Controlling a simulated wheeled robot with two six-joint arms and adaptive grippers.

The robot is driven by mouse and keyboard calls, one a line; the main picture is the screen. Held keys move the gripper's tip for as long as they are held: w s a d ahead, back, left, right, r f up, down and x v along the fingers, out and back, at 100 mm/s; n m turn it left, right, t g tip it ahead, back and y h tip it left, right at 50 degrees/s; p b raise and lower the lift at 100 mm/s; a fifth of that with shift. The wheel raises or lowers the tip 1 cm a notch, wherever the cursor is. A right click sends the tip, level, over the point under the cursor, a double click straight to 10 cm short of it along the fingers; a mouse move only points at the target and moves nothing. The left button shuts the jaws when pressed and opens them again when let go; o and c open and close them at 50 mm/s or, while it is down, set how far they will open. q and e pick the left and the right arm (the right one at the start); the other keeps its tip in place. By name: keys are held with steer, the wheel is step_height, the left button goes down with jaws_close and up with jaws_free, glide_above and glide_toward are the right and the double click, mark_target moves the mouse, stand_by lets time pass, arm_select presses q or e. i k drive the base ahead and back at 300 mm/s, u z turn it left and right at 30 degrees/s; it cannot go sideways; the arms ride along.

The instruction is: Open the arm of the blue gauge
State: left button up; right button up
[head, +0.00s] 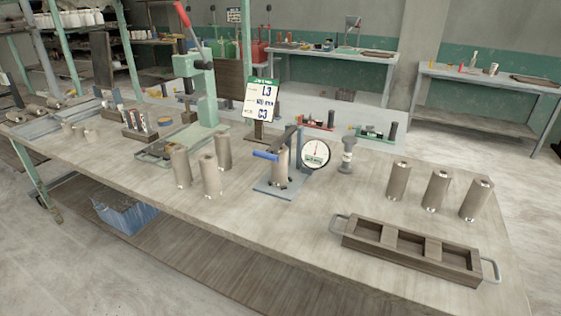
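The blue gauge (263,190) stands on the workbench near the middle of the head view. It has a grey-blue base plate, a dark upright with an arm, and a round white dial (315,154) at its right side. A blue handle (265,155) sticks out to the left at about the height of a cylinder's top. I cannot tell whether the arm touches the cylinder. Neither of my grippers shows in the head view.
Several upright clay cylinders (210,176) stand left of the gauge. More cylinders (436,191) stand at the right, behind a wooden tray (354,242) with empty compartments. A green press (207,95) and a sign (261,98) stand behind. The bench front before the gauge is clear.

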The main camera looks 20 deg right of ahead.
mark_target(275, 146)
steer(key=u, duration=0.65)
steer(key=k, duration=0.2)
steer(key=z, duration=1.35)
steer(key=i, duration=0.9)
